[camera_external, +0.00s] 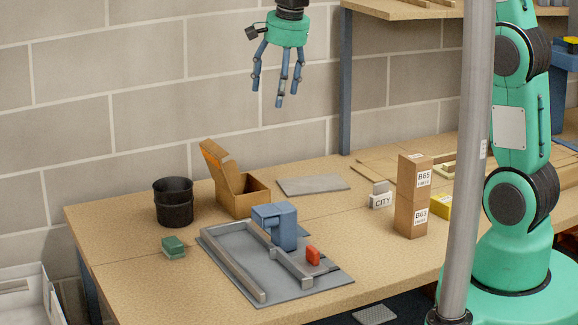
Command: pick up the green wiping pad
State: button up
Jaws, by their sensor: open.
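The green wiping pad (173,246) is a small dark green block, seemingly in two layers, lying on the wooden table (120,232) near its left front edge. My gripper (273,98) hangs high above the table at the back, with its blue-grey fingers pointing down, spread and empty. It is well above and to the right of the pad in the picture. Nothing hides the pad.
A black bin (174,203) stands behind the pad, with an open cardboard box (241,192) beside it. A grey fixture (260,272) with a blue block (277,227) and a red piece (313,256) lies to the right. Stacked cartons (412,195) and a metal post (468,150) stand farther right.

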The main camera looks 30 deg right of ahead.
jog(key=w+a+f+m+g+p, duration=0.1)
jog(key=w+a+f+m, duration=0.1)
jog(key=w+a+f, duration=0.3)
jog(key=w+a+f+m+p, duration=0.1)
jog(key=w+a+f, duration=0.1)
jog(key=a+f, duration=0.4)
jog(key=m+g+p, duration=0.1)
jog(key=m+p, duration=0.2)
jog(key=m, duration=0.1)
send_over(172, 241)
notch_tip(172, 241, down, 14)
jog(key=shift+w+f+h, duration=0.1)
jog(key=shift+f+h, duration=0.1)
jog(key=shift+h, duration=0.2)
jog(key=shift+f, duration=4.3)
jog(key=shift+f+p, duration=0.35)
jog(key=shift+f, duration=2.3)
jog(key=c, duration=1.4)
